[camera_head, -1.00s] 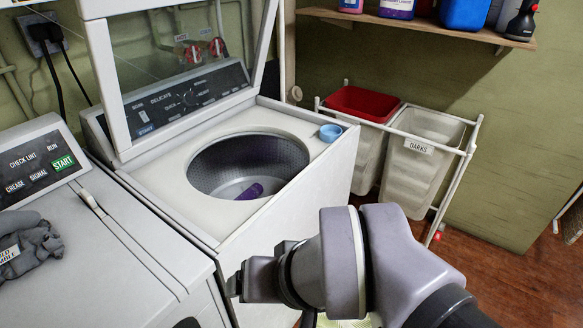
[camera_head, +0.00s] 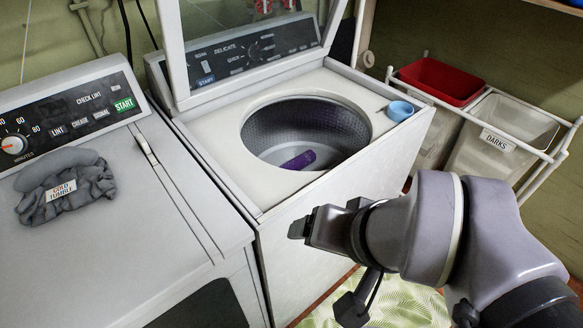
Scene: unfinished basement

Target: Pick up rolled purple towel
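The rolled purple towel (camera_head: 299,160) lies at the bottom of the open washer's drum (camera_head: 316,129). Part of the drum's inside is hidden by the front rim of the opening. The washer (camera_head: 232,155) has its lid raised. My gripper (camera_head: 300,229) is in front of the washer, below and outside the drum opening, apart from the towel. I see it from the side, and whether its fingers are open or shut does not show.
A dryer (camera_head: 195,232) stands left of the washer with a grey cloth (camera_head: 64,186) labelled "Cold tumble" on top. A blue cup (camera_head: 400,111) sits on the washer's right corner. A hamper with a red bin (camera_head: 440,80) and a "Darks" bin (camera_head: 504,134) stands at right. A light green patterned cloth (camera_head: 395,302) lies on the floor.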

